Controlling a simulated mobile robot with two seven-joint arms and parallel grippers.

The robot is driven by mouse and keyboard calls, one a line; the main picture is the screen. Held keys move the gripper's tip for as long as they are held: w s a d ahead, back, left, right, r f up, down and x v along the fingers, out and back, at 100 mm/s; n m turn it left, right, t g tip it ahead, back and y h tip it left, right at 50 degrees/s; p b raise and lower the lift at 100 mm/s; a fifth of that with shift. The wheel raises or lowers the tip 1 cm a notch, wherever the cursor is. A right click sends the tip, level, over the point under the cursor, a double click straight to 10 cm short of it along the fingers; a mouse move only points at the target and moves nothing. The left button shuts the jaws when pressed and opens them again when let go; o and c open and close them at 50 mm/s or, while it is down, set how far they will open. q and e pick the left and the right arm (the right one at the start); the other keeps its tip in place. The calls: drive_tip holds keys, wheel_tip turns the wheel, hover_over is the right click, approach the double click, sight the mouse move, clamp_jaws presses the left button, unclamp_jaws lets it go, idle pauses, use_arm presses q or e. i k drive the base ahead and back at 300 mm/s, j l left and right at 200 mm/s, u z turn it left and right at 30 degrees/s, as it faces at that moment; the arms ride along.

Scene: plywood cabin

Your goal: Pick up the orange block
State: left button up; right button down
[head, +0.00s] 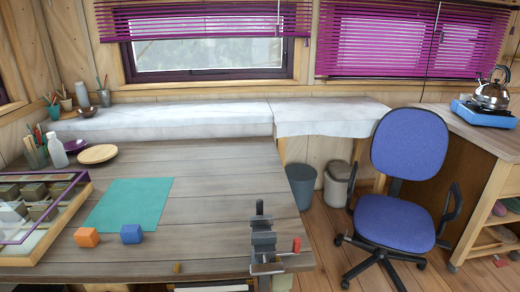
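The orange block (87,237) sits on the wooden table (215,200) near its front left, close to the lower left corner of a teal mat (130,205). A blue block (131,234) stands just to the right of the orange block, with a gap between them. Both blocks rest flat. Neither of my grippers shows in the head view.
A purple-rimmed display case (78,192) stands at the table's left. A vise (263,245) is clamped at the front right edge. A blue chair (395,222) is right. The table's middle is clear.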

sight(86, 237)
drive_tip(key=u, duration=1.3)
